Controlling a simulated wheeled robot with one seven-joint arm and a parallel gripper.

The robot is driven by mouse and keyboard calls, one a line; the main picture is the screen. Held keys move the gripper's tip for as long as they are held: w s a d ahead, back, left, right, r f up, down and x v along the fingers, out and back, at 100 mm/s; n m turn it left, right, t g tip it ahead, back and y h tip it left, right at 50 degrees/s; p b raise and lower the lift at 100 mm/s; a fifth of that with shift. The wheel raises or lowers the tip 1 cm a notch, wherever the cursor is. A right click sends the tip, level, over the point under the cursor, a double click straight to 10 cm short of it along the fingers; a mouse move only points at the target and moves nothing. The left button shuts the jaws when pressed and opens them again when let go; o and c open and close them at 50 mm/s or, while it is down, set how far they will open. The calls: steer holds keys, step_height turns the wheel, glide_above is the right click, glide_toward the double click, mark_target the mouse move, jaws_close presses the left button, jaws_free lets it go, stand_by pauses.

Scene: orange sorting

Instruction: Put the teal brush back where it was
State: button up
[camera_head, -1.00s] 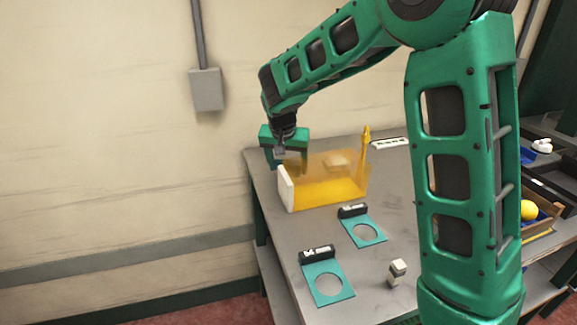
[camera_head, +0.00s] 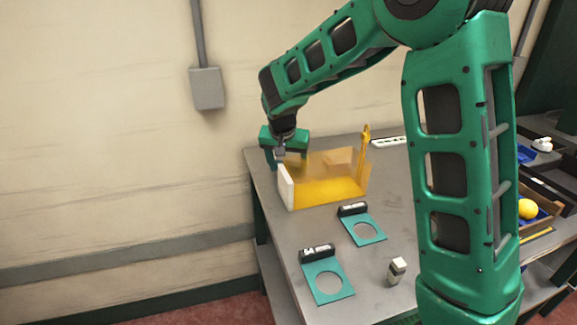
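I cannot make out a teal brush in this view. My gripper (camera_head: 287,158) points down at the table's far left end, behind the left part of an amber see-through box (camera_head: 330,192). Its fingertips are partly hidden by the box's wall, so I cannot tell how far it is closed or whether it holds anything. The box has a white left end panel (camera_head: 286,188). Two teal plates with round holes, a nearer one (camera_head: 328,291) and a farther one (camera_head: 376,237), lie in front of the box, each with a black label block.
A yellow upright object (camera_head: 365,140) stands at the box's back right corner. A white strip (camera_head: 390,142) lies behind. A small grey-white block (camera_head: 397,268) stands near the front of the grey table (camera_head: 290,240). At right is a shelf with a yellow ball (camera_head: 528,208).

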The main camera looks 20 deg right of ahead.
steer(key=shift+f, duration=0.15)
steer(key=o, duration=1.4)
steer(key=shift+r, duration=4)
steer(key=shift+d, duration=0.1)
